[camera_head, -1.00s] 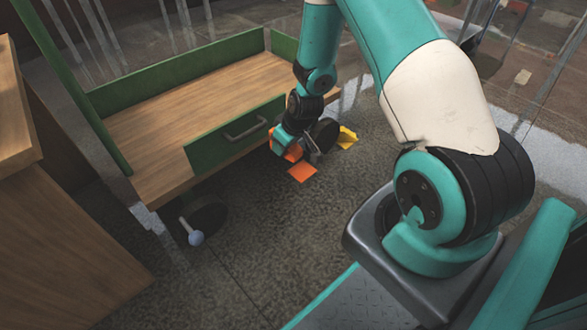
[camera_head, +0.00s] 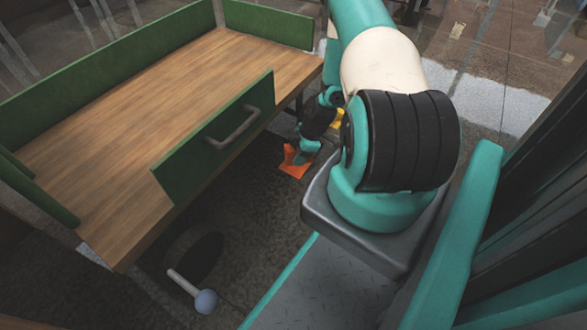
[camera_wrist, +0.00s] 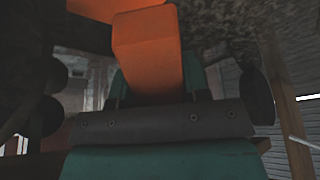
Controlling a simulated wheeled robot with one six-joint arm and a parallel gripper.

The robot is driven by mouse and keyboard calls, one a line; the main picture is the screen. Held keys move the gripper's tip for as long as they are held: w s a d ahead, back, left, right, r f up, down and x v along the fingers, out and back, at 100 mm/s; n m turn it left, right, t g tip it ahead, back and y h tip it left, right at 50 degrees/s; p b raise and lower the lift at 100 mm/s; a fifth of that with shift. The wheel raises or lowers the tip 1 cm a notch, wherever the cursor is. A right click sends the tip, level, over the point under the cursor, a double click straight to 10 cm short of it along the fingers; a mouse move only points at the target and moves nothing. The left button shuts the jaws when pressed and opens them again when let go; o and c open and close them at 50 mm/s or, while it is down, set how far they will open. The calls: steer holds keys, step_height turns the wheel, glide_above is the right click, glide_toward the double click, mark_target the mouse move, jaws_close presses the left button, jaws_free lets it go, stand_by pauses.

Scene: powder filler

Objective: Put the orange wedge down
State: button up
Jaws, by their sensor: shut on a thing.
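An orange wedge (camera_head: 289,154) is in the jaws of my gripper (camera_head: 299,153), low beside the cart's front edge in the head view. In the wrist view the orange wedge (camera_wrist: 148,52) fills the upper middle, between the teal fingers (camera_wrist: 158,84), and is dark and close. A flat orange patch (camera_head: 294,171) lies on the floor right under or beside the wedge. I cannot tell whether the wedge touches it. A yellow piece (camera_head: 338,118) shows behind my gripper, partly hidden by my arm.
A wooden cart top (camera_head: 150,130) with green side boards stands at the left. Its green front panel (camera_head: 215,140) with a grey handle (camera_head: 234,128) is close to my gripper. A lever with a blue-grey ball (camera_head: 206,301) sticks out below. Dark floor is free between.

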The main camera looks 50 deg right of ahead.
steer(key=b, duration=0.2)
glide_above(293, 175)
steer(key=d, duration=0.1)
steer(key=f, duration=0.4)
steer(key=shift+s+f, duration=0.2)
steer(key=shift+s, duration=0.15)
steer(key=shift+d+f+b, duration=0.1)
steer(key=shift+f+b, duration=0.95)
steer(key=shift+f, duration=0.45)
steer(key=o, duration=1)
steer(key=shift+r, duration=0.15)
steer(key=shift+s+r+p, duration=0.1)
steer(key=shift+r+p, duration=0.25)
steer(key=shift+p, duration=0.05)
steer(key=p+v, duration=0.6)
steer(key=v, duration=0.5)
steer(key=shift+r, duration=0.2)
